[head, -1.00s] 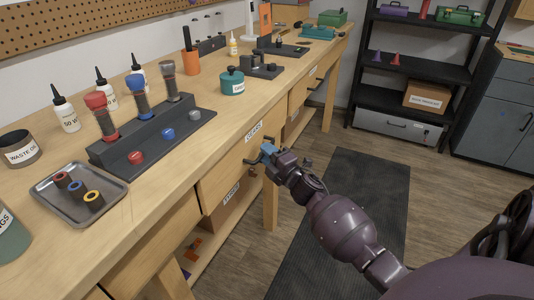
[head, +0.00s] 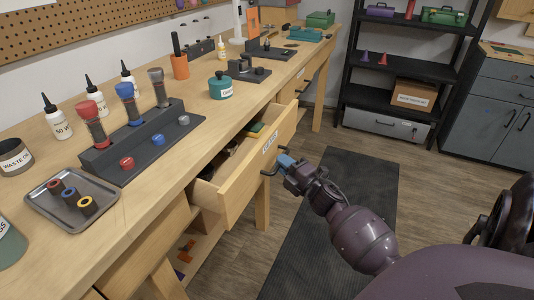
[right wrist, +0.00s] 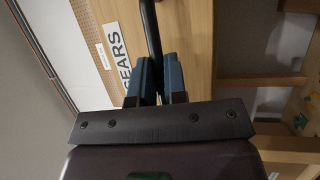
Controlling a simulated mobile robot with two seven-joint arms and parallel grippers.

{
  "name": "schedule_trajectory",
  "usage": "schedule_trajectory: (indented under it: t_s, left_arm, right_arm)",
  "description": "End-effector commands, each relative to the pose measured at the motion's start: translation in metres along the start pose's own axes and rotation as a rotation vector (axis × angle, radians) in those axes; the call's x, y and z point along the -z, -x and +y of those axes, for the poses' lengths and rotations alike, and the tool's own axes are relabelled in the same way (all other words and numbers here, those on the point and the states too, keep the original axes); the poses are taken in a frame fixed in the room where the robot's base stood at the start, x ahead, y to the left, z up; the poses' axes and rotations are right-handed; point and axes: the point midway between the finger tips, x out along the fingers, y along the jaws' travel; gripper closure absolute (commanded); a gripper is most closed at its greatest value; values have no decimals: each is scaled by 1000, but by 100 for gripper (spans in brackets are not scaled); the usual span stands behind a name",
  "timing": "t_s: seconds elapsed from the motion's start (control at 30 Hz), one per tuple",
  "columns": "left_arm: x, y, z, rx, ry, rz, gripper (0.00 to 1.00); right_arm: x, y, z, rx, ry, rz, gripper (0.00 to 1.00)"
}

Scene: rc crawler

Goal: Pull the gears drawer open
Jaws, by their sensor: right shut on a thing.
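The gears drawer (head: 240,172) stands partly pulled out of the workbench in the head view, with dark contents and a yellow and green item showing inside. Its front carries a white label that reads GEARS (right wrist: 118,58) in the right wrist view. My right gripper (head: 281,165) is at the drawer front, its blue fingers shut on the dark bar handle (head: 268,166). In the right wrist view the handle (right wrist: 151,35) runs between the two blue fingers (right wrist: 153,80). My left gripper is not in view.
The wooden workbench (head: 140,210) holds a dark shock-absorber stand (head: 150,140), a metal tray (head: 45,200) and a teal pot (head: 220,88). A dark floor mat (head: 335,190) lies beside the bench. Black shelves (head: 395,100) stand at the back.

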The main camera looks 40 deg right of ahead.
Motion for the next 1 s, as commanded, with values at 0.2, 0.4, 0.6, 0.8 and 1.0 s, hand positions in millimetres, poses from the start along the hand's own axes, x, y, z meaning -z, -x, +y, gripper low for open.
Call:
schedule_trajectory:
  t_s: [0.2,0.4,0.6,0.8,1.0]
  left_arm:
    - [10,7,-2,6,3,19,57]
    - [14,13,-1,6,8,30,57]
    - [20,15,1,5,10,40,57]
    - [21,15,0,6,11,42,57]
    - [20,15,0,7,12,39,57]
  right_arm:
    - [-24,57,14,-1,0,-3,100]
    - [-45,108,24,0,0,-4,100]
    - [-64,156,32,1,0,-2,100]
    - [-80,195,40,2,1,-2,100]
    - [-91,220,45,0,0,0,100]
